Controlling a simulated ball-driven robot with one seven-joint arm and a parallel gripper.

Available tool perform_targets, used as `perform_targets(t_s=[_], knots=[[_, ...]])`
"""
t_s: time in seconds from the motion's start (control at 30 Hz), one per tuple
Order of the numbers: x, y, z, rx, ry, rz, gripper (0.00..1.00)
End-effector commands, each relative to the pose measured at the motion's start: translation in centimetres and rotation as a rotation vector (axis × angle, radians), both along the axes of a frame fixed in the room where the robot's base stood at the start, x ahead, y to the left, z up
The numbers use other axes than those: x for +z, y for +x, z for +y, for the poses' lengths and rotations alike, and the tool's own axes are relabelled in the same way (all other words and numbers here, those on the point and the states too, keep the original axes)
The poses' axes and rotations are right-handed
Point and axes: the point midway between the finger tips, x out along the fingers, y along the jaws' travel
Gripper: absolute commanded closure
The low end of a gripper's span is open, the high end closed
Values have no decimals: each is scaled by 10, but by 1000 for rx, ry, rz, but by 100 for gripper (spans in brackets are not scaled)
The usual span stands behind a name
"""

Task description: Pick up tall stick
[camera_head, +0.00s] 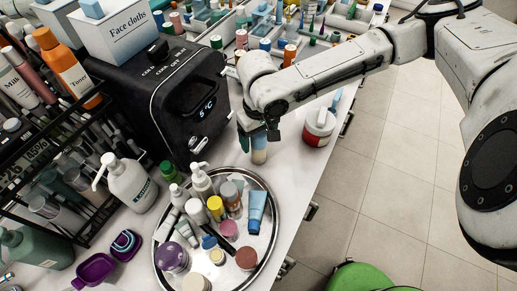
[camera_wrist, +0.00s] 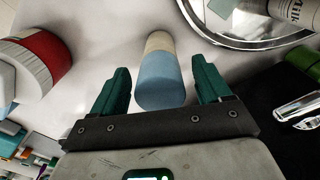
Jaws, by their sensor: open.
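In the wrist view the stick (camera_wrist: 161,78) lies between the two green fingers of my gripper (camera_wrist: 162,88), with a gap on each side. My gripper (camera_head: 257,138) is open and just above the stick in the head view, hiding part of its top. It is not closed on anything.
A white and red jar (camera_head: 319,127) stands right of the stick, near the counter's edge. A round metal tray (camera_head: 279,215) crowded with bottles is in front. A black box with a display (camera_head: 165,95) stands at left. Crowded organizers fill the back.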

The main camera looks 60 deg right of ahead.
Motion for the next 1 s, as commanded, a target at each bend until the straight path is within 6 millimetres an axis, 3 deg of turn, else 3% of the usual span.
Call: perform_targets(t_s=[0.33, 1.0], knots=[[-8, 0, 0, 1, 0, -1, 25], [-7, 0, 0, 0, 0, -1, 89]])
